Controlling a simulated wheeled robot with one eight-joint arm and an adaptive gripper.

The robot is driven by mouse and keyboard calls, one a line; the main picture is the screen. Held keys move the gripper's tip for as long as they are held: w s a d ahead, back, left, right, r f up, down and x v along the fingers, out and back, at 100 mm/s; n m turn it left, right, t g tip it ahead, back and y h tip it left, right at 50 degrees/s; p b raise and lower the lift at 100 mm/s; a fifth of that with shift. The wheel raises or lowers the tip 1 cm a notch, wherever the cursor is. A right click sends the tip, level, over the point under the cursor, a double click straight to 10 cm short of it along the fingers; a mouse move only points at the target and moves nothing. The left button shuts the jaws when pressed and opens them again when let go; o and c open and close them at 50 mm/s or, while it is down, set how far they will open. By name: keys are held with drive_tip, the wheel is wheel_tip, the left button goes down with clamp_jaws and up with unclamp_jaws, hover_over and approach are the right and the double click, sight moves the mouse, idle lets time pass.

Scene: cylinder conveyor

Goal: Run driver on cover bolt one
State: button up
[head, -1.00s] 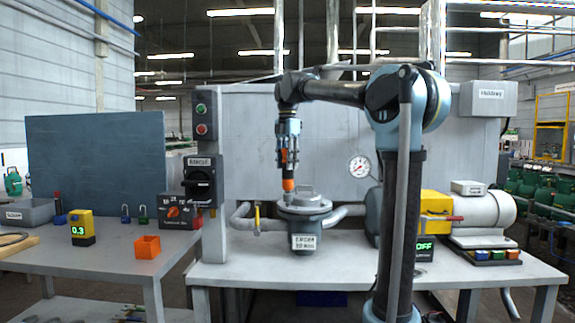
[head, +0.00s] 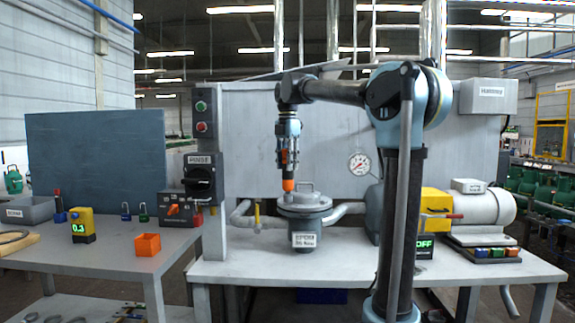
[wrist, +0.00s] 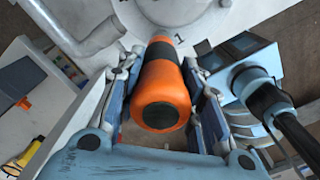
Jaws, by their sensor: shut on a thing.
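My gripper (head: 288,160) is shut on the orange and black driver (head: 288,185) and holds it pointing down. The driver's lower end is at the left part of the round grey cover (head: 305,200) of the vessel on the bench. In the wrist view the driver (wrist: 160,85) lies between the two fingers, its far end over the pale cover (wrist: 160,18) close to a mark "1" (wrist: 179,40). The bolt under the driver is hidden, so I cannot tell whether the tip touches it.
A pressure gauge (head: 359,163) and a motor with a yellow guard (head: 436,203) are right of the vessel. A switch column (head: 212,215) stands to the left. A side table (head: 105,245) holds an orange box (head: 147,245) and a yellow meter (head: 82,226).

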drive_tip(key=shift+f, duration=0.35)
idle(1.1)
drive_tip(key=shift+r, duration=0.1)
idle(1.3)
drive_tip(key=shift+r, duration=1.8)
